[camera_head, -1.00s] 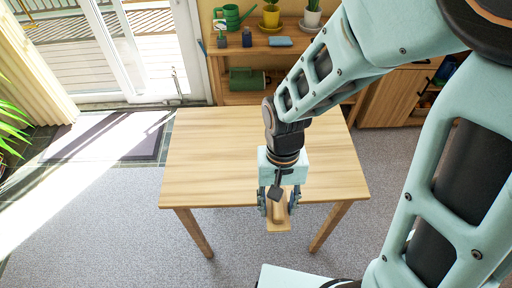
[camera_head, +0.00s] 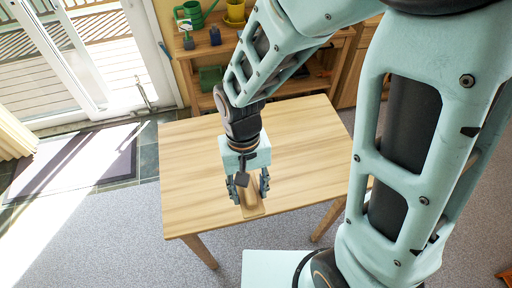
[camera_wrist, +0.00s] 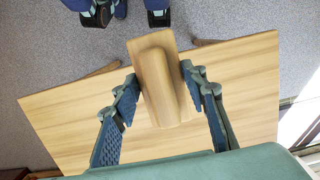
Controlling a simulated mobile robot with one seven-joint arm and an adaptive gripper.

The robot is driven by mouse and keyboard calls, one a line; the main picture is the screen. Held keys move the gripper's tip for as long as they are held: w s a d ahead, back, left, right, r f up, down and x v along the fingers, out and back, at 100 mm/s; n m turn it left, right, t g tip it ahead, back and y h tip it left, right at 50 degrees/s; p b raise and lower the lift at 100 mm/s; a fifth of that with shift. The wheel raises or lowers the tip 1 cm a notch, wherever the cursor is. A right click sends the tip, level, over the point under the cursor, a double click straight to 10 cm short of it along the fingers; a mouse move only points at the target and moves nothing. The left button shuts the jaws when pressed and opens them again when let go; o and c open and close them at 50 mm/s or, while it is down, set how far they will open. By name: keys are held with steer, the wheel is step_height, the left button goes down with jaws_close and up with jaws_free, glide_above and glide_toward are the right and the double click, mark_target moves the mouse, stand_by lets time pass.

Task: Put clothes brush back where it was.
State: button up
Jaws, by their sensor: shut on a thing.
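The clothes brush (camera_head: 251,203) is a light wooden block with a raised, rounded grip along its back. My gripper (camera_head: 249,188) is shut on it, with a finger on each side of the grip. In the wrist view the brush (camera_wrist: 160,80) lies between the two blue-padded fingers of my gripper (camera_wrist: 165,90). The wooden table (camera_head: 195,160) is below and behind the brush in the head view, and the brush overlaps its front edge. I cannot tell the exact height of the brush above the table top.
The table top (camera_wrist: 60,120) looks bare. A wooden shelf (camera_head: 205,50) behind it holds a green watering can (camera_head: 196,14), a yellow pot (camera_head: 235,14) and a green box (camera_head: 211,76). A dark mat (camera_head: 80,165) lies by the glass door at left.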

steer(key=shift+w+a, duration=0.2)
steer(key=shift+a, duration=0.2)
steer(key=w+d+f+b, duration=0.1)
steer(key=w+f+b, duration=0.1)
steer(key=w+f, duration=0.1)
steer(key=w+d+f+b, duration=0.2)
steer(key=w+f, duration=0.1)
steer(key=w, duration=0.2)
steer(key=w+d+f+b, duration=0.1)
steer(key=w+f+b, duration=0.1)
steer(key=w+f, duration=0.1)
steer(key=shift+w+d+f, duration=0.1)
steer(key=shift+w+d, duration=0.3)
steer(key=shift+w, duration=0.25)
steer(key=f+b, duration=0.2)
steer(key=f, duration=0.1)
steer(key=shift+w+d+f+b, duration=0.2)
steer(key=shift+w+b, duration=0.15)
steer(key=shift+b, duration=0.05)
steer(key=shift+f, duration=0.2)
steer(key=shift+f, duration=0.1)
steer(key=shift+f+b, duration=0.15)
steer(key=shift+b, duration=0.15)
steer(key=o, duration=1.2)
